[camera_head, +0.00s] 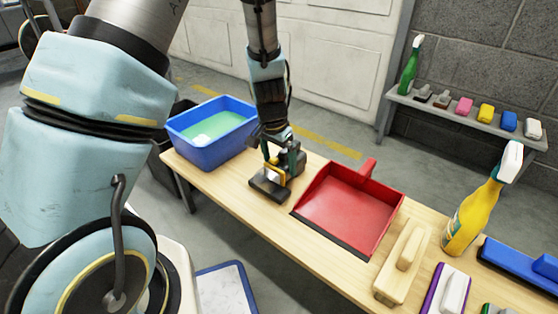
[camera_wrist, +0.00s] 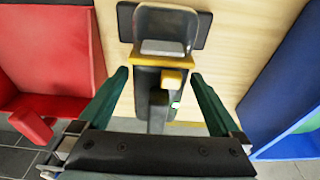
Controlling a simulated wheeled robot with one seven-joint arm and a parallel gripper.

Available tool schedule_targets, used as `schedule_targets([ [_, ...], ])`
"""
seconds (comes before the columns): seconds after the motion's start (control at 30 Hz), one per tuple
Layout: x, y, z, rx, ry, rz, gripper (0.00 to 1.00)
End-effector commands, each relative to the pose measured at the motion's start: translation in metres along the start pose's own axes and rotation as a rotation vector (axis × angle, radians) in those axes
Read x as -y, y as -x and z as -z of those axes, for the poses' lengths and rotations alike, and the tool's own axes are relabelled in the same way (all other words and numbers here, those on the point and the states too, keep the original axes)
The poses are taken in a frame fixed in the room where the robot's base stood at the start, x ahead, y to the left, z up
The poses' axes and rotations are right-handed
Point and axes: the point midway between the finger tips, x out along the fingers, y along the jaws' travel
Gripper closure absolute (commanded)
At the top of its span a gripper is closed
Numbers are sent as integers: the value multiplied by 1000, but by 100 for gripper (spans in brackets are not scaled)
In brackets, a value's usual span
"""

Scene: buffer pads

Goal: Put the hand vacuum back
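The hand vacuum (camera_head: 272,177) stands on the wooden table between the blue tub and the red dustpan. It has a dark body with yellow parts. In the wrist view the hand vacuum (camera_wrist: 164,62) shows a clear front and a dark flat piece behind it; I cannot tell whether that piece is part of it. My gripper (camera_head: 284,158) is over the vacuum, pointing down. In the wrist view the dark green fingers of my gripper (camera_wrist: 160,77) are spread on both sides of the body, with gaps left and right. Its place to go back to is not clear from these views.
A blue tub (camera_head: 178,134) with green contents is left of the vacuum; a red dustpan (camera_head: 350,209) is right. Further right are a wooden brush (camera_head: 403,261), a yellow spray bottle (camera_head: 471,218) and a blue brush (camera_head: 520,265). A back shelf (camera_head: 460,118) holds several small items.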

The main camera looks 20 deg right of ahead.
Motion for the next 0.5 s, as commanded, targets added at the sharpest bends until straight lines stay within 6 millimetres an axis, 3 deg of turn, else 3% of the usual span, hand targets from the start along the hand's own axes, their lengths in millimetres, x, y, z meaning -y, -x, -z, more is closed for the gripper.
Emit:
schedule_targets([
  [0.27,0,6,1,-1,-1,1,0],
  [0.5,0,50,2,-4,-3,1,0],
])
